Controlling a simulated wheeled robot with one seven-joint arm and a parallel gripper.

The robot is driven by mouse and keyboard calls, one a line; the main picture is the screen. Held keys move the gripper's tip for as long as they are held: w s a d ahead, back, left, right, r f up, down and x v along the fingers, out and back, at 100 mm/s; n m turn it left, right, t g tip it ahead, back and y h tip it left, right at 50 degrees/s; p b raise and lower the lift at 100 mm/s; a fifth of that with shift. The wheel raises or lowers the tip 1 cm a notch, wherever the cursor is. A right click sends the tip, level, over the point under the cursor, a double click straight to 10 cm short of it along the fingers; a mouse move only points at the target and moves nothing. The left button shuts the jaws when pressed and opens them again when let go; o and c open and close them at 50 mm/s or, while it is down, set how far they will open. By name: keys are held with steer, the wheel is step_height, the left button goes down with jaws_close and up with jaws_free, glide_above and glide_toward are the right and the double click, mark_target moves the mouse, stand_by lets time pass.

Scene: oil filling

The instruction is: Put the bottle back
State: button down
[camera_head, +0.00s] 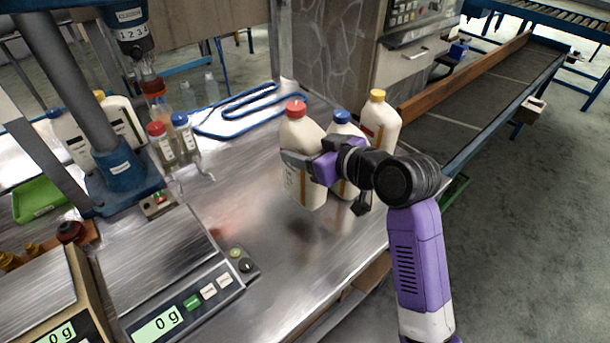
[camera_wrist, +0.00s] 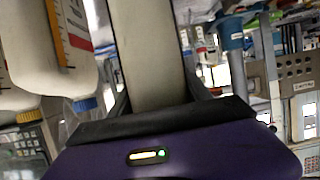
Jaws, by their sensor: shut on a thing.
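A white bottle with a red cap (camera_head: 300,135) is held in my gripper (camera_head: 297,160), whose fingers are shut around its middle. The bottle stands nearly upright, tilted slightly; I cannot tell whether its base touches the table. In the wrist view the held bottle (camera_wrist: 150,60) fills the middle between the fingers. A bottle with a blue cap (camera_head: 342,128) stands just behind and right of it, partly hidden by my gripper. A bottle with a yellow cap (camera_head: 382,122) stands further right. The metal table (camera_head: 270,290) carries them.
A scale (camera_head: 185,300) showing 0 g sits at the front left. A blue press stand (camera_head: 122,180) and small capped bottles (camera_head: 160,145) are at the left. A blue-edged tray (camera_head: 235,120) lies behind. A conveyor (camera_head: 480,90) runs at right. The table's middle is clear.

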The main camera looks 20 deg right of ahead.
steer(key=shift+f, duration=3.85)
steer(key=shift+c, duration=2.4)
jaws_free()
steer(key=shift+f, duration=0.1)
steer(key=shift+r, duration=0.25)
steer(key=v, duration=1.2)
steer(key=shift+b, duration=0.35)
steer(key=shift+f, duration=0.15)
